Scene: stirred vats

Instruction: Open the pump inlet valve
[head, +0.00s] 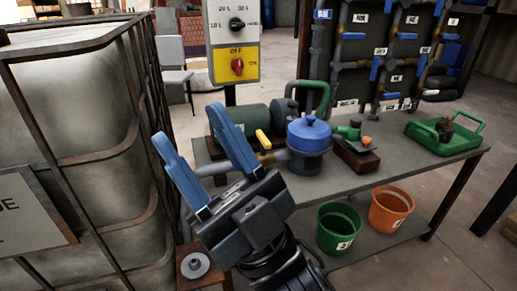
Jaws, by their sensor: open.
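A yellow lever handle (263,139) stands steeply above the pipe (270,157) that runs into a blue-lidded pot (310,134) on the grey bench. It looks like the inlet valve, but I see no label on it. The lever slants across the pipe's line in the picture. A green pump motor (248,117) lies behind it. My gripper (189,125) is open and empty, with its two blue fingers pointing up and to the left. Its right finger appears just left of the lever, apart from it. The gripper hides part of the pipe and the bench's front left.
A caged tank (70,110) stands close on the left. A control box with a red knob (237,67) rises behind the bench (395,150). A small green-handled valve (350,130) and a green tray (444,147) are to the right. Green (339,228) and orange (390,209) buckets stand below.

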